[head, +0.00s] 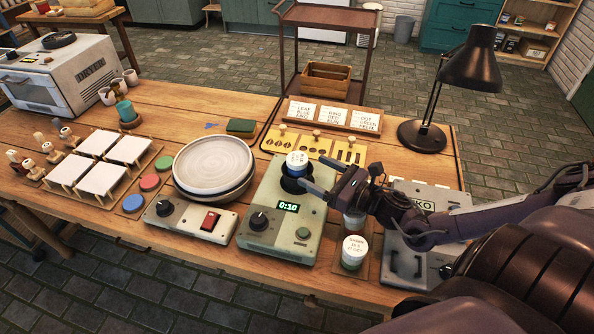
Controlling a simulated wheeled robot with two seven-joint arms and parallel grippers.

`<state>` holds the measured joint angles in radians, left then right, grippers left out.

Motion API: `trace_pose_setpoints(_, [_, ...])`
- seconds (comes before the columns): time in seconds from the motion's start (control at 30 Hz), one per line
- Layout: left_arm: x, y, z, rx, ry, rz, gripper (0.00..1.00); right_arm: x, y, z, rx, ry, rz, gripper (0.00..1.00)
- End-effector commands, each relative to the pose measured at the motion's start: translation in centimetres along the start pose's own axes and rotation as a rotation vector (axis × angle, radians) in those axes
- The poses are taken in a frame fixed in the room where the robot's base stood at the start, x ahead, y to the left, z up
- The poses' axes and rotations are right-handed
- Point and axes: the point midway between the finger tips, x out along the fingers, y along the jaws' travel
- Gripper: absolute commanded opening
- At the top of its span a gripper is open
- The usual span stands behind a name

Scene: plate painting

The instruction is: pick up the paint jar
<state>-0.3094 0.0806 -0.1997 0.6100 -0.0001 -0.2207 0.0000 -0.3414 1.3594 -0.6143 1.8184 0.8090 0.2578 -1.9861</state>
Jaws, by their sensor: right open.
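A paint jar (297,163) with a white lid and a blue band sits upright in the dark holder on top of the pale green machine (262,225), whose display reads 0:10. My right gripper (308,177) comes in from the right with its fingers pointed left at this jar. It is open, with the fingers at the jar's right side; whether they touch it I cannot tell. A second paint jar (354,252) with a lettered white lid and green contents stands at the front right. Another jar (354,221) is partly hidden under my right wrist. My left gripper is not in view.
Stacked plates (213,165) stand left of the machine, behind a control box (190,219) with a red switch. Yellow stencils (312,144) and cards lie behind the jar. A black lamp (425,135) and a grey case (405,265) are at the right.

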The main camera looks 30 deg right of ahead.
Motion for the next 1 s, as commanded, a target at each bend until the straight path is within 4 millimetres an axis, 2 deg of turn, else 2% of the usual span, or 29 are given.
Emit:
trace_pose_setpoints(0.23, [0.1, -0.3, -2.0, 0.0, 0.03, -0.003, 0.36, 2.0, 0.0, 0.1, 0.003, -0.003, -0.002, 0.73])
trace_pose_setpoints(0.5, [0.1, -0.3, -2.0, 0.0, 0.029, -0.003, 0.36, 5.8, 0.0, 0.1, 0.003, -0.001, -0.002, 0.73])
trace_pose_setpoints(0.83, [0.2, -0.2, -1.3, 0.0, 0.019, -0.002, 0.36, 6.5, 0.0, 0.0, 0.002, 0.003, 0.0, 0.73])
trace_pose_setpoints(0.87, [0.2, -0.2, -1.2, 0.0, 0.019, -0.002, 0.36, 6.5, 0.0, 0.0, 0.002, 0.003, 0.0, 0.72])
trace_pose_setpoints(1.0, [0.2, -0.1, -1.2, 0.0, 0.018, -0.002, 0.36, 6.5, 0.0, 0.0, 0.002, 0.003, 0.0, 0.54])
